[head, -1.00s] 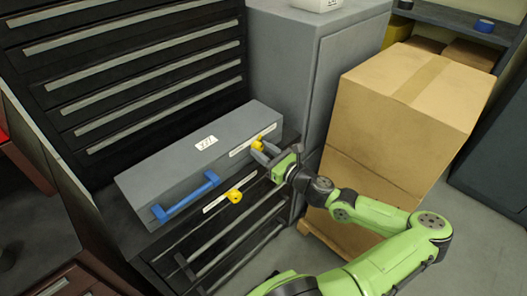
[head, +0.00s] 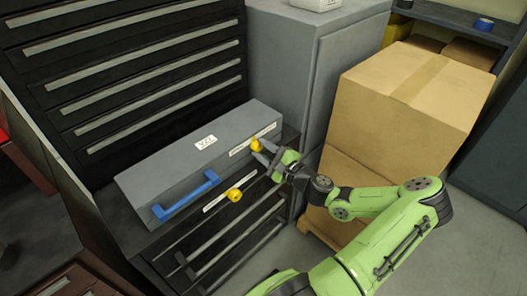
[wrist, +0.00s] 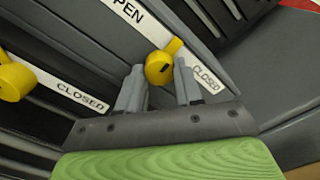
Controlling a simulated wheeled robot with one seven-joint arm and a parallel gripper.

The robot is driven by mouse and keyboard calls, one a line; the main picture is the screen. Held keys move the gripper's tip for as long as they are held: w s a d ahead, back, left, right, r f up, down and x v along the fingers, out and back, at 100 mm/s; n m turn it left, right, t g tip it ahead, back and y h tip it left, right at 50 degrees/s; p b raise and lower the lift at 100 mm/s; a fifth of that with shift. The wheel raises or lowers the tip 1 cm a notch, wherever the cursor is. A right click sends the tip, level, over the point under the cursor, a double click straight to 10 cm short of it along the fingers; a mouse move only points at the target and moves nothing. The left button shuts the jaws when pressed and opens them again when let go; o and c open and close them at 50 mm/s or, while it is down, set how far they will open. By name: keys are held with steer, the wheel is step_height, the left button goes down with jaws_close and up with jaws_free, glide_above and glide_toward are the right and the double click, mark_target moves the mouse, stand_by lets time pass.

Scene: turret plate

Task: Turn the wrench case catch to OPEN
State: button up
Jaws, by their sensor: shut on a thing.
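The grey wrench case (head: 165,170) lies on the dark cabinet, with a blue handle (head: 187,196) on its front. Its yellow catch (head: 256,145) sits near the right end of the front, below a white label strip. My gripper (head: 263,151) is shut on this catch; in the wrist view, the fingers (wrist: 159,85) flank the yellow knob (wrist: 158,70). Its yellow tab (wrist: 174,46) crosses the strip between the partly visible word OPEN (wrist: 130,10) and the word CLOSED (wrist: 207,78). The fingers hide part of the knob's sides.
A second yellow knob (head: 235,195) with its own strip is on the cabinet below the case; it also shows in the wrist view (wrist: 14,80), beside CLOSED. A grey cabinet (head: 290,70) and stacked cardboard boxes (head: 395,110) stand to the right. Open floor lies at front right.

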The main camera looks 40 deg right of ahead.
steer(key=n+b, duration=0.1)
steer(key=n, duration=0.3)
steer(key=shift+f+b, duration=0.1)
steer(key=shift+b, duration=0.3)
steer(key=shift+n+b, duration=0.8)
steer(key=shift+n, duration=0.9)
steer(key=o, duration=1)
steer(key=shift+o, duration=0.2)
steer(key=s+p, duration=0.2)
steer(key=s, duration=1.3)
steer(key=shift+s+d, duration=0.2)
steer(key=shift+s, duration=0.2)
